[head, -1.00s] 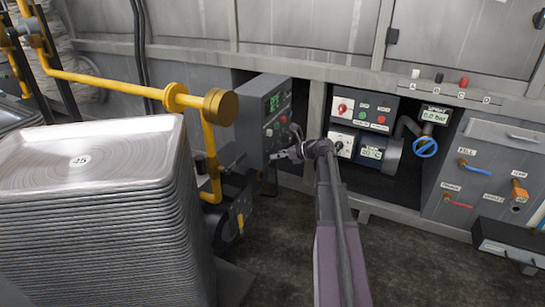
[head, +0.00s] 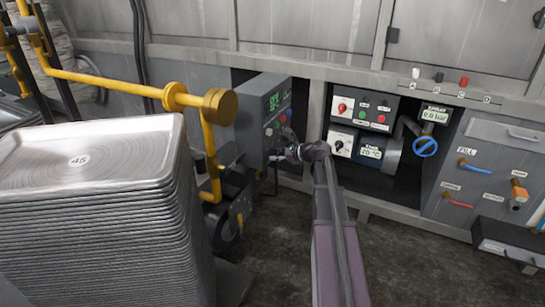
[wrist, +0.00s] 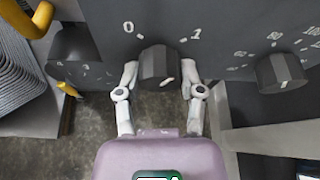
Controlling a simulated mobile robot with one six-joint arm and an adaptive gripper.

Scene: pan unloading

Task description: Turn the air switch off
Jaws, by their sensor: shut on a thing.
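A dark rotary knob (wrist: 158,66) with the marks 0 and 1 above it sits on a dark grey panel in the wrist view. My gripper (wrist: 158,82) has one pale finger on each side of this knob and is shut on it. A small light mark shows on the knob's lower right; I cannot clearly tell which position it points to. The word naming the knob is not readable. In the head view my gripper (head: 277,158) is at the front of the grey control box (head: 258,110) with a green display, and the arm hides the knob.
Another dark knob (wrist: 280,70) with a numbered scale is right of the held one. A yellow pipe (head: 208,150) stands left of the box, beside a tall stack of metal trays (head: 85,220). A second control unit (head: 362,112) and a blue valve wheel (head: 425,147) are to the right.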

